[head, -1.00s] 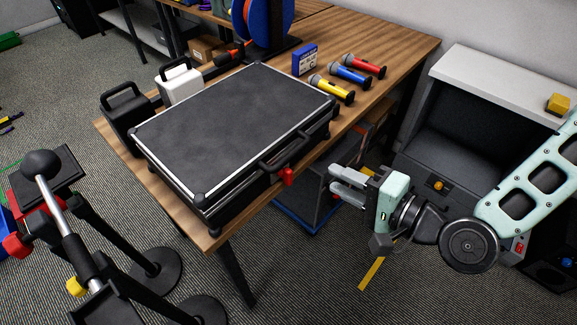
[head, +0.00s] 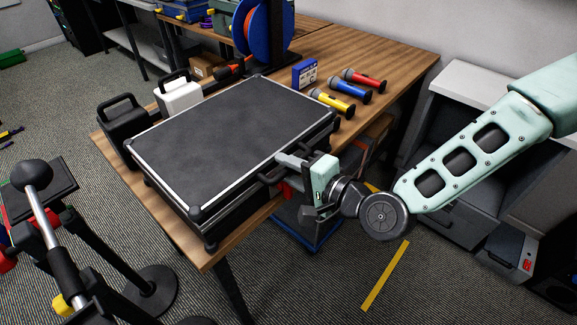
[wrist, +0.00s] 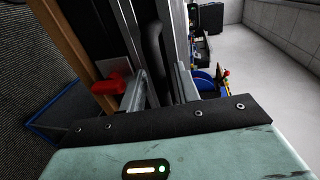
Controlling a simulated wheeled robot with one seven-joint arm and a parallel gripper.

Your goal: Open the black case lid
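The black case (head: 225,125) lies flat on the wooden table, its silver-edged lid shut. Its black handle (head: 268,179) is on the front side and also shows in the wrist view (wrist: 155,48). A red latch (head: 285,191) is beside the handle, partly hidden by my gripper; it shows left of my fingers in the wrist view (wrist: 108,84). My gripper (head: 283,164) is at the case's front edge. In the wrist view, its fingers (wrist: 160,88) are apart, with the handle seemingly between them. Whether they touch it is unclear.
Yellow, blue and red microphones (head: 350,89) lie right of the case, near a small blue box (head: 304,73). A black case (head: 122,120) and a white case (head: 178,93) stand behind it. A cable reel (head: 262,30) is at the back. A black stand (head: 60,230) is at left.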

